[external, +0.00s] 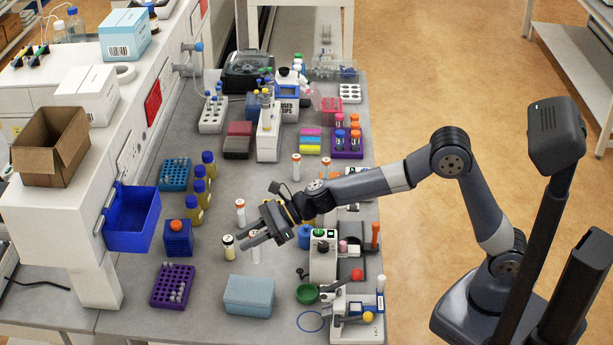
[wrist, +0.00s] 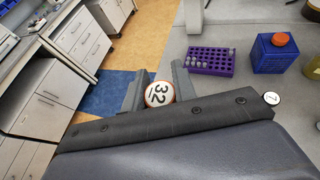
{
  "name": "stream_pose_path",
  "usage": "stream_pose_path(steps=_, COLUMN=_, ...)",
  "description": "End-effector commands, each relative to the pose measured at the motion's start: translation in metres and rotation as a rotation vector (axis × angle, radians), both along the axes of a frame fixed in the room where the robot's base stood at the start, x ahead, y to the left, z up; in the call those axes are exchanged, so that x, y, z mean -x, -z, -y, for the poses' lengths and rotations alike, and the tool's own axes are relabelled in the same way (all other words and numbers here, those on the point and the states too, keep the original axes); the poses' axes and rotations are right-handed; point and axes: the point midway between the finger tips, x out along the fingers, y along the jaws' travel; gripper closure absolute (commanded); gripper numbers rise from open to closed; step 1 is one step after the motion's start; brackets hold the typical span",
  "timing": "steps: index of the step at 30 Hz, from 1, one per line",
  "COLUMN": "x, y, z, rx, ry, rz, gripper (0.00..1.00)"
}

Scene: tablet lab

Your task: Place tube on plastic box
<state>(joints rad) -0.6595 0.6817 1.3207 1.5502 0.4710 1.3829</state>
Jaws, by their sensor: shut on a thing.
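My gripper (external: 252,240) reaches over the left part of the bench and is shut on a white tube (external: 255,252). In the wrist view the tube's round white end, marked 32 with an orange rim (wrist: 159,94), sits between the two fingers (wrist: 160,92). The tube looks upright, and the fingers partly hide it in the external view. A pale blue box (external: 249,296) lies on the bench in front of my gripper, apart from the tube; it may be the plastic box. An open dark blue bin (external: 132,220) hangs at the left shelf.
A pale-capped tube (external: 228,246) and an orange-capped tube (external: 240,211) stand close by. A purple rack (external: 173,286) and a blue container with an orange lid (external: 178,237) are left. Instruments with a green dish (external: 307,293) stand right of the pale blue box.

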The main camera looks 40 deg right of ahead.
Motion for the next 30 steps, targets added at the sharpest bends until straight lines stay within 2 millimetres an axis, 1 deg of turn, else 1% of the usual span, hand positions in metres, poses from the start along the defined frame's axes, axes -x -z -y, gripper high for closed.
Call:
stream_pose_path(steps=1, x=0.006, y=-0.001, z=-0.004, rx=0.001, ry=-0.003, rz=-0.001, gripper=0.96)
stream_pose_path(steps=2, x=0.007, y=0.002, z=-0.005, rx=0.002, ry=-0.005, rz=-0.002, gripper=0.96)
stream_pose_path(steps=6, x=0.009, y=0.030, z=-0.005, rx=0.003, ry=-0.003, rz=-0.005, gripper=0.96)
stream_pose_path(steps=9, x=0.009, y=0.048, z=-0.005, rx=0.004, ry=-0.003, rz=-0.004, gripper=0.96)
stream_pose_path(steps=14, x=0.009, y=0.062, z=-0.005, rx=0.003, ry=-0.004, rz=-0.002, gripper=0.96)
stream_pose_path(steps=21, x=0.009, y=0.093, z=-0.005, rx=0.002, ry=-0.004, rz=-0.003, gripper=0.96)
stream_pose_path(steps=24, x=0.008, y=0.097, z=-0.005, rx=0.001, ry=-0.003, rz=-0.001, gripper=0.96)
stream_pose_path(steps=30, x=0.008, y=0.097, z=-0.005, rx=0.001, ry=-0.004, rz=0.000, gripper=0.96)
